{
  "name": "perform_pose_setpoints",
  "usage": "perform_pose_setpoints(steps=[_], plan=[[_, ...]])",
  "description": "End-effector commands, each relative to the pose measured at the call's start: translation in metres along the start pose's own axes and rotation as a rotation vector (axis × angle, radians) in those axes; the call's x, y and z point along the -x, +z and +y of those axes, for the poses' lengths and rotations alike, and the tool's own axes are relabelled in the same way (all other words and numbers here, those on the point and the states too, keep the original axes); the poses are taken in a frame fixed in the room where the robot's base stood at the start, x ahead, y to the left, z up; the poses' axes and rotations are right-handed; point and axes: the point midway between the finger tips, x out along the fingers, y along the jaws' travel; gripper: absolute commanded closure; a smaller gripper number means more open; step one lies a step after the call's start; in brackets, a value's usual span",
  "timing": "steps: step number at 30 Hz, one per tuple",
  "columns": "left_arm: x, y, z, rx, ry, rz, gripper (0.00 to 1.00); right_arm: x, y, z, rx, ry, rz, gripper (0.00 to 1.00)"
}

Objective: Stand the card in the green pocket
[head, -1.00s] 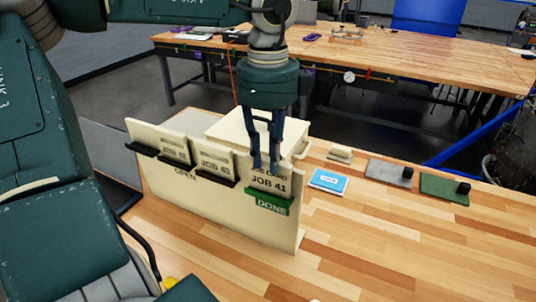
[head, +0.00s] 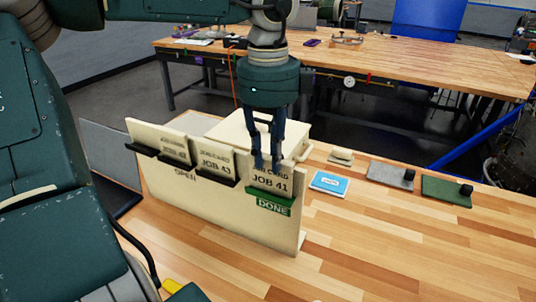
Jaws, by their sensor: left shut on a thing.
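The cream card marked JOB 41 (head: 271,181) stands upright with its lower edge behind the lip of the green pocket (head: 269,200) labelled DONE. My left gripper (head: 266,164) points down and is shut on the top edge of this card. The pocket is at the right end of a cream board (head: 225,209). Other cards, one reading JOB 43 (head: 215,164), stand in black pockets on the left, above the word OPEN. My right gripper is not in view. Whether the card touches the pocket's bottom is hidden by the lip.
A cream box (head: 235,128) stands behind the board. To the right lie a blue and white pad (head: 329,184), a small beige item (head: 341,157), a grey plate (head: 391,174) and a green plate (head: 446,189). The wooden bench's front right is clear.

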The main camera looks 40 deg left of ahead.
Motion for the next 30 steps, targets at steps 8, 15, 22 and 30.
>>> perform_pose_setpoints(steps=[8, 15, 22, 30], plan=[[-0.0131, 0.0007, 0.0083, -0.002, 0.036, -0.003, 0.57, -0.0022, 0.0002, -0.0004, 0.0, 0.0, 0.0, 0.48], [-0.0108, 0.0007, 0.0072, -0.003, 0.031, -0.004, 0.57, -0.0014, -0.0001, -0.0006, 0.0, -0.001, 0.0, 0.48], [-0.0089, 0.0006, 0.0061, -0.003, 0.026, -0.004, 0.57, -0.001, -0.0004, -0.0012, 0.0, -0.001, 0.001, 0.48], [-0.0074, 0.0006, 0.0051, -0.003, 0.021, -0.004, 0.51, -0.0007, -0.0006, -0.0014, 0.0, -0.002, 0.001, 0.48]])
